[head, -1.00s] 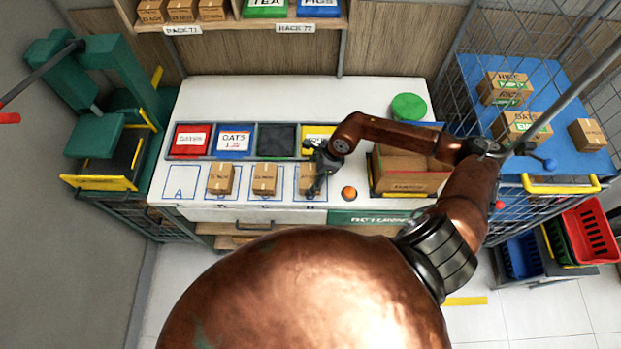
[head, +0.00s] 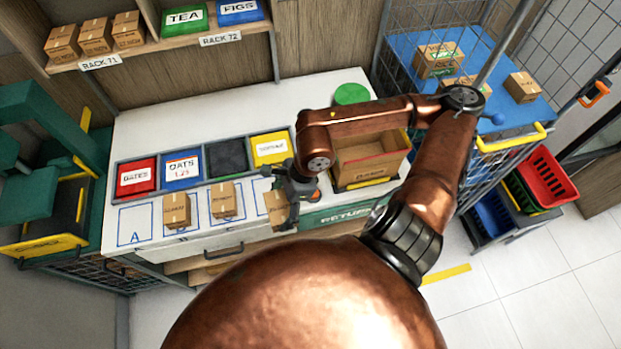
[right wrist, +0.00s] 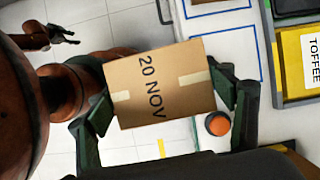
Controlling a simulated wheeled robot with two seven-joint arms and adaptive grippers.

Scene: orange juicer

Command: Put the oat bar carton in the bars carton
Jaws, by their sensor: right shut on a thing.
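My right gripper (head: 284,205) is shut on a small brown carton (head: 275,207), held over the counter's front edge. In the right wrist view this carton (right wrist: 162,84) fills the middle between the two dark fingers (right wrist: 168,110) and reads "20 NOV"; no product name shows on that face. A large open brown carton (head: 372,174) stands on the counter just right of the gripper, partly behind my right arm. Its label is too small to read. A small dark claw-like shape (right wrist: 58,34), perhaps my left gripper, shows in the right wrist view; its jaws are unclear.
Two small cartons (head: 177,210) (head: 223,200) stand in marked squares on the counter. Behind them is a row of bins, including a yellow one (head: 270,149). An orange button (right wrist: 217,124) is near the gripper. A wire cage with cartons (head: 522,87) is at right.

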